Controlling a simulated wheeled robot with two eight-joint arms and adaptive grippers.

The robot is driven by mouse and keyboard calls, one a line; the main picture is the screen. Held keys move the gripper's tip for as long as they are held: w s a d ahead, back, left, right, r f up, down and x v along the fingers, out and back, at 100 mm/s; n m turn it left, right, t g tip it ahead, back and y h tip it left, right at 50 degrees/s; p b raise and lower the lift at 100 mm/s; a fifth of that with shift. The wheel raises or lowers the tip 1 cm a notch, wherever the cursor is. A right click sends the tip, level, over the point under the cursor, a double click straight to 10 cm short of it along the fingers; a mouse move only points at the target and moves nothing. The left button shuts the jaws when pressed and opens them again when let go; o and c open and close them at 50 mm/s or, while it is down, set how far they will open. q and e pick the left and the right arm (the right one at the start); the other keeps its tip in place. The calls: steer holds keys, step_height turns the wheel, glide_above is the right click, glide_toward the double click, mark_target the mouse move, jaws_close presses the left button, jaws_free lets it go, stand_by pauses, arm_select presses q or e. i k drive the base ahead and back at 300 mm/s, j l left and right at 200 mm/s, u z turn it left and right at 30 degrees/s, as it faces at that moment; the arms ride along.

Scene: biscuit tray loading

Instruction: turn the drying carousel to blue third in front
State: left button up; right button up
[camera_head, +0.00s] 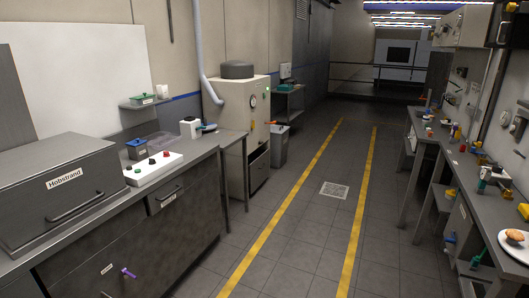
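I cannot make out a drying carousel or a blue third of one in the head view. Neither of my grippers shows in this view.
A grey bench on the left carries a box labelled Hobstrand (62,208) and a white button panel (153,169). A beige machine (232,112) stands beyond it. Cluttered benches (455,175) line the right; a white plate (515,247) holds a bun. The yellow-lined aisle (310,215) is clear.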

mark_target(205, 122)
steer(key=i, duration=2.6)
